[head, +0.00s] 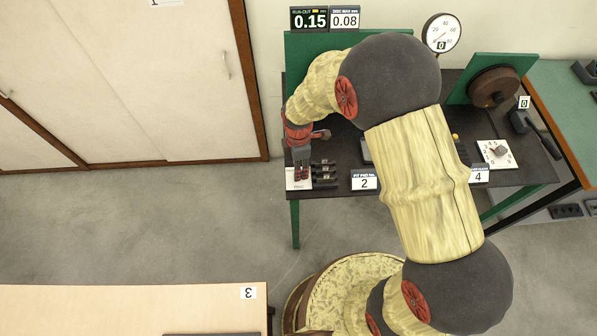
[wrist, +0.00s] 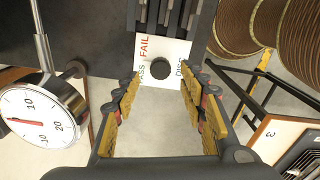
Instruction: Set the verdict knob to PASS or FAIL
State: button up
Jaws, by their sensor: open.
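The verdict knob (wrist: 160,70) is a round dark knob on a white card (wrist: 176,48) lettered PASS, FAIL and DISC in the wrist view. My gripper (wrist: 162,88) is open, with its yellow-padded fingers to either side of the knob in the picture and no visible contact. I cannot tell which word the knob marks. In the head view my gripper (head: 302,174) hangs over the white card (head: 293,185) at the table's front left corner and hides the knob. A display (head: 310,18) reads run-out 0.15, and the one beside it (head: 345,18) reads disc max 0.08.
Several dark slotted pieces (head: 324,174) lie right of the card. A dial gauge (wrist: 42,118) is close on the left in the wrist view. The dark table (head: 520,170) carries a disc (head: 494,86) and another dial (head: 497,152). Open floor (head: 180,230) lies left.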

jog(key=shift+f, duration=1.95)
jog(key=shift+c, duration=0.2)
grip_shut()
